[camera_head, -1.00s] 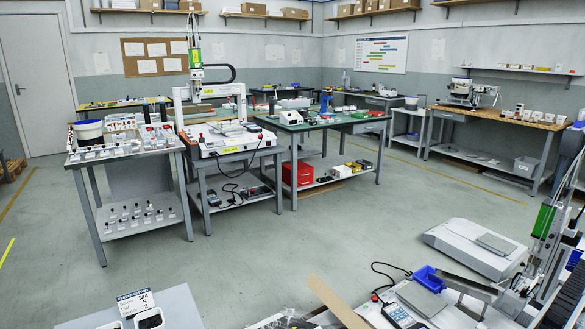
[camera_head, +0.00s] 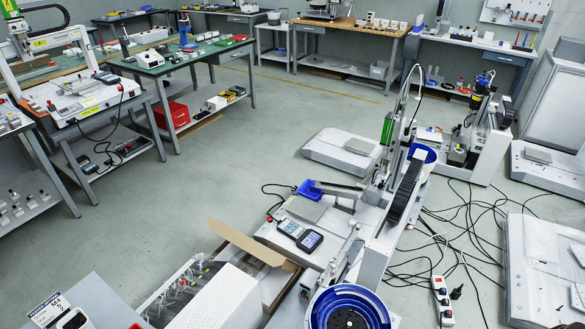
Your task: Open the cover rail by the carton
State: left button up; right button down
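A brown cardboard carton (camera_head: 252,243) with a raised flap stands at the lower middle of the head view. Just right of it is a white screwdriving machine (camera_head: 372,262) with a handheld controller (camera_head: 300,234) on its deck. A dark ribbed rail (camera_head: 404,190) slopes along the machine's right side, and a grey bar lies nearer the carton. I cannot tell which part is the cover rail or whether it is open. Neither of my grippers is in view.
A blue bowl feeder (camera_head: 348,308) is at the bottom. Loose cables and a power strip (camera_head: 442,300) lie on the floor right of the machine. A white box (camera_head: 222,300) stands in front of the carton. The floor (camera_head: 240,170) beyond it is clear.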

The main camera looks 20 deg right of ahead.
aim_at(329, 277)
jog(key=z, duration=1.1)
